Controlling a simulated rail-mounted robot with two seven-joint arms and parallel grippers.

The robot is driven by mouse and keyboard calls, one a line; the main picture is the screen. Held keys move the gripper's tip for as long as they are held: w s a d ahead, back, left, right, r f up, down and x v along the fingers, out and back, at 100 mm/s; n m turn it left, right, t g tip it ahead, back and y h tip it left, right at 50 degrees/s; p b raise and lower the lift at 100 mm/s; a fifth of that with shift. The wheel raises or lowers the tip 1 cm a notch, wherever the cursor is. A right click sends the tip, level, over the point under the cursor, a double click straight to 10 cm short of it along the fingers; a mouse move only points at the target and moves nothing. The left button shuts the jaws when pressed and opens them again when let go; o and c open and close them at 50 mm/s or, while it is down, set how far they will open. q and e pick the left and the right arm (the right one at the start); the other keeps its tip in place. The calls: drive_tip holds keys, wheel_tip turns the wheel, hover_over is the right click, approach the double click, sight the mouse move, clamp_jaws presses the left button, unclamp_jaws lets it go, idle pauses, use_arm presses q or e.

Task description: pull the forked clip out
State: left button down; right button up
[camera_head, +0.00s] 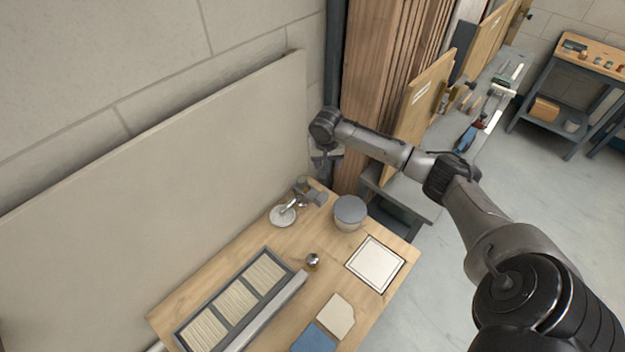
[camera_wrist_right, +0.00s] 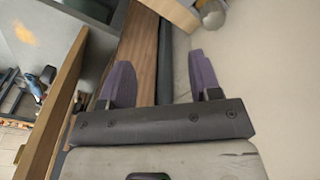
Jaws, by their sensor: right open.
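I cannot make out the forked clip in either view. My right gripper (camera_head: 325,160) hangs at the far end of the wooden table, beside the wall panel, partly hidden by its wrist. In the right wrist view its two purple fingers (camera_wrist_right: 160,82) are spread wide with nothing held between them. A dark upright pipe (camera_wrist_right: 165,62) and a brown wooden surface (camera_wrist_right: 138,50) show beyond the fingers. My left gripper is not in view.
The wooden table (camera_head: 200,277) holds a slatted tray (camera_head: 289,304), a white dish (camera_head: 283,217), a grey-lidded tub (camera_head: 350,210), a small metal knob (camera_head: 312,260) and a white square pad (camera_head: 376,264). The wall panel (camera_head: 180,170) borders it at left. Tall boards (camera_head: 385,90) stand behind.

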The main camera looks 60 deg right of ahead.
sight(322, 195)
drive_tip(key=f+m, duration=0.3)
drive_tip(key=f, duration=0.1)
drive_tip(key=a+f+m+y+b, duration=0.1)
drive_tip(key=f+m, duration=0.2)
drive_tip(key=f, duration=0.2)
drive_tip(key=a+f+m+b, duration=0.1)
drive_tip(key=f+m, duration=0.2)
drive_tip(key=f, duration=0.1)
drive_tip(key=shift+f+y, duration=0.15)
drive_tip(key=shift+y, duration=0.15)
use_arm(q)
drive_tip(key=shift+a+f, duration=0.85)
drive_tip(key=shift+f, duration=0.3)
use_arm(e)
drive_tip(key=shift+f, duration=0.8)
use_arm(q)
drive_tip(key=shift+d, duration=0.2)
use_arm(e)
clamp_jaws()
